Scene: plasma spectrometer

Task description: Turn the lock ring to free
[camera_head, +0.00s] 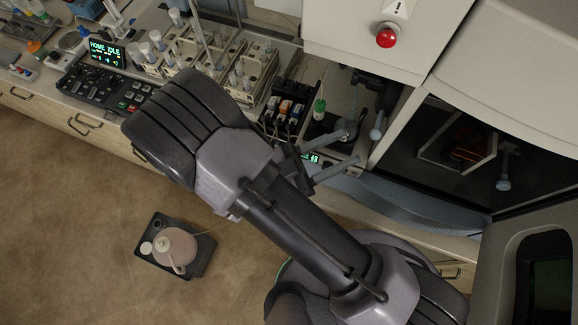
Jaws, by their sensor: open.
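My gripper (351,146) is at the end of my dark grey arm, at the front of an open instrument bay. Its two pale grey fingers are apart, with nothing seen between them. A grey, knob-ended part (377,126) stands in the bay just right of the fingertips. A dark fitting (372,84) sits above it at the back of the bay. I cannot make out for sure which part is the lock ring, or how it is turned. My wrist and forearm cover part of the bench front.
A white cabinet with a red button (386,36) overhangs the bay. A dark chamber (440,160) opens at right.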

